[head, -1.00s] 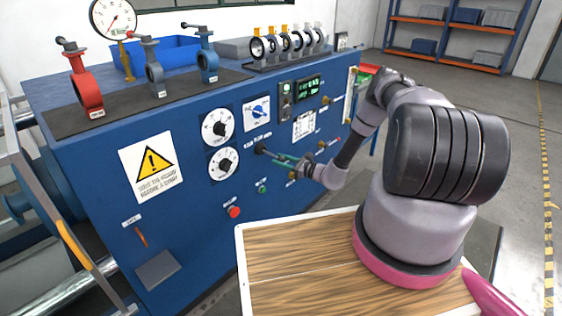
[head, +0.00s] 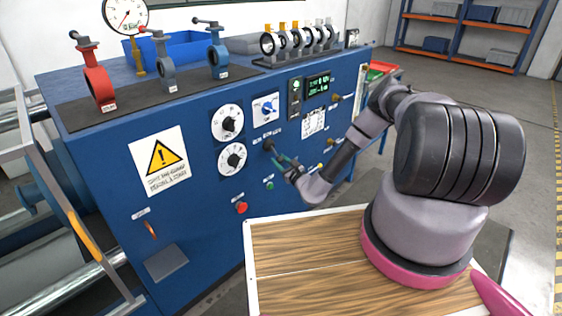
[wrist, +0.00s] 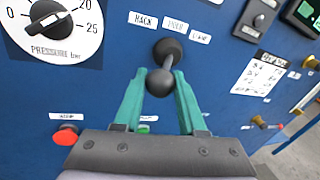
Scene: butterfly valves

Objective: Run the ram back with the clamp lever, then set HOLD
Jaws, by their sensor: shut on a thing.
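The clamp lever is a black lever with a ball knob, standing out from the blue panel; its knob (wrist: 159,83) shows in the wrist view, and its base (head: 268,145) in the head view. Labels above it seem to read BACK, HOLD (wrist: 175,25) and CLAMP, though blurred. The knob sits a little below and left of the pivot. My gripper (wrist: 160,88), with green fingers, is shut on the knob from both sides; it also shows in the head view (head: 283,160). I cannot tell which label the lever stands at. I cannot identify the ram.
Left of the lever are two white dials (head: 232,157), the lower marked PRESSURE. A red button (head: 241,207) and green button (head: 270,184) lie below. A selector (head: 265,107) and green display (head: 318,85) are above. Several small valves (head: 295,38) stand on top.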

